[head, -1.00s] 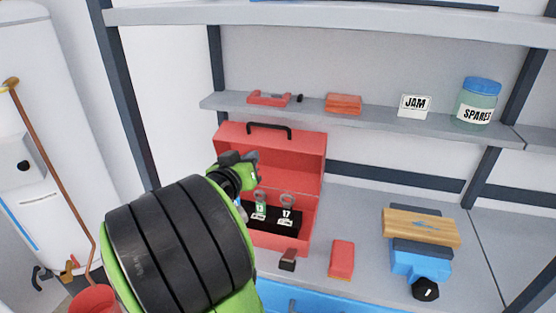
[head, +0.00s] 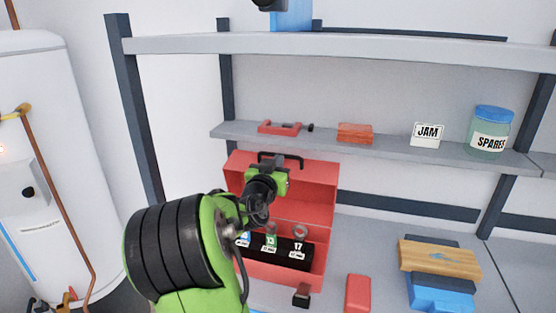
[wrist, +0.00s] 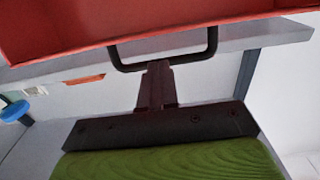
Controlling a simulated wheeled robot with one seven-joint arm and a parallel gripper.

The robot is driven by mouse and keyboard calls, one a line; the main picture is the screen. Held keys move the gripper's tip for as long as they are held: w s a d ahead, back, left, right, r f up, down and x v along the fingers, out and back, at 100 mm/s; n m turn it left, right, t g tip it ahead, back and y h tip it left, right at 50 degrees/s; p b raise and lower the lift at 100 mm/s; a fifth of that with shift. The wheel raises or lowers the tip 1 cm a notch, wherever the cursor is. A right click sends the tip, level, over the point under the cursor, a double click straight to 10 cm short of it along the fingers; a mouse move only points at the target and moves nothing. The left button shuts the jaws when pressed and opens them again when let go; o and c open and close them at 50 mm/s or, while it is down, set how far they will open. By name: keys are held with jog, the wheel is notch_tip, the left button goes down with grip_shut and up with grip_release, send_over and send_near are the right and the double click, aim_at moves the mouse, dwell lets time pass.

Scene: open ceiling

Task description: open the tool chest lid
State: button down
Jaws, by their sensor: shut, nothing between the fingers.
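The red tool chest (head: 272,272) stands on the bench with its lid (head: 312,195) raised, leaning back towards the shelf. Its inside is exposed, with a black tray (head: 294,251) holding several labelled items. The black lid handle (head: 298,158) is at the top of the lid. My gripper (head: 283,165) is at the lid's upper part, beside the handle. In the wrist view my shut gripper (wrist: 157,68) points at the handle (wrist: 213,45), its tips overlapping the bar in the picture, with the red lid (wrist: 130,22) beyond. I cannot tell whether they touch.
A grey shelf (head: 390,148) behind the lid holds a red clamp (head: 283,128), red blocks (head: 355,132), a JAM sign (head: 427,135) and a SPARES jar (head: 489,135). A red block (head: 358,293) and a wood-topped stack (head: 440,257) are to the right on the bench.

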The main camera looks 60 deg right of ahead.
jog(key=shift+d, duration=0.25)
jog(key=shift+d+r+p, duration=0.3)
jog(key=shift+d+p, duration=0.1)
jog(key=shift+p, duration=0.15)
jog(key=shift+d+r+y+p, duration=0.1)
jog(key=shift+d+y+p, duration=0.3)
jog(key=shift+p, duration=0.1)
jog(key=shift+w, duration=0.1)
